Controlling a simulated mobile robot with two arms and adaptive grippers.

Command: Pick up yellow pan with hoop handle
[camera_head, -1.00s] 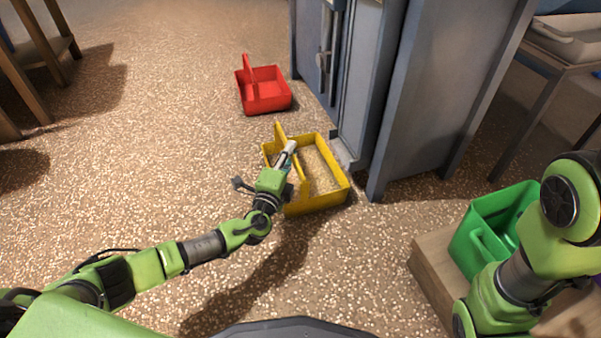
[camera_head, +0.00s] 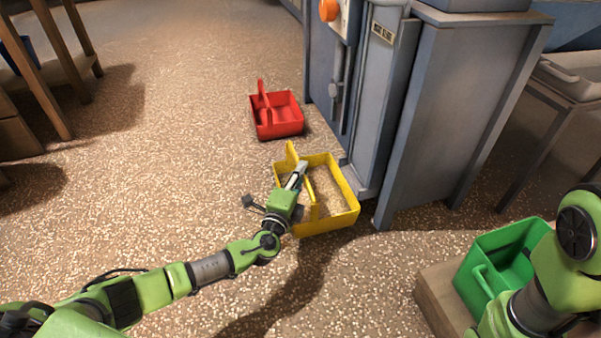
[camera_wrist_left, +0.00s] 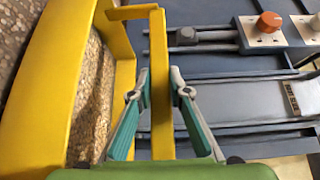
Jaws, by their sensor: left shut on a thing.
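The yellow pan (camera_head: 333,223) is upright beside the foot of the grey machine. Its hoop handle rises over its left part. My left gripper (camera_head: 299,174) reaches in from the left and is shut on this handle. In the left wrist view the fingers (camera_wrist_left: 160,86) close on both sides of the yellow handle bar (camera_wrist_left: 161,45), and the pan's wall (camera_wrist_left: 45,85) fills the left side. I cannot tell whether the pan touches the floor. Speckled brown shows inside it, much like the floor. My right gripper is out of view.
The grey machine (camera_head: 450,120) stands close behind and right of the yellow pan. A red pan (camera_head: 280,126) sits on the floor beyond it. A green pan (camera_head: 475,290) stands on a wooden block (camera_head: 440,292) at lower right. The floor to the left is open.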

